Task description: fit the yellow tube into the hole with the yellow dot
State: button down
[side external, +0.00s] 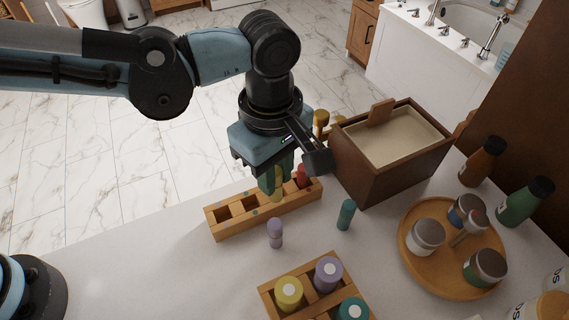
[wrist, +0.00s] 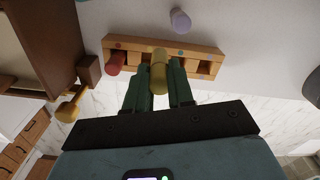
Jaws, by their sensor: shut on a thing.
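My gripper (wrist: 160,90) is shut on the yellow tube (wrist: 159,74), which is upright between its green fingers. In the side view the yellow tube (side external: 277,190) is at the wooden rack (side external: 262,215), at the hole beside the red tube (side external: 303,178). I cannot tell whether its lower end is inside the hole. In the wrist view the rack (wrist: 200,51) has the red tube (wrist: 115,64) at its left and open holes at the right. A teal dot shows on the rack; the yellow dot is not clearly visible.
A purple tube (side external: 275,233) and a teal tube (side external: 346,215) stand in front of the rack. A wooden box (side external: 375,180) stands close to its right. A divided tray (side external: 268,291) of larger capped jars and a round tray (side external: 412,268) of jars are nearer the camera.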

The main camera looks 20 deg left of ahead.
jog(key=shift+w+a+f, duration=0.15)
jog(key=shift+w+f, duration=0.35)
jog(key=shift+f, duration=0.5)
jog(key=shift+w+a+f, duration=0.15)
jog(key=shift+w+f, duration=0.35)
jog(key=shift+f, duration=0.45)
jog(key=shift+w+a+f, duration=0.15)
jog(key=shift+w+f, duration=0.35)
jog(key=shift+f, duration=0.5)
jog(key=shift+f, duration=0.1)
jog(key=c, duration=1.3)
grip_release()
jog(key=shift+o, duration=0.2)
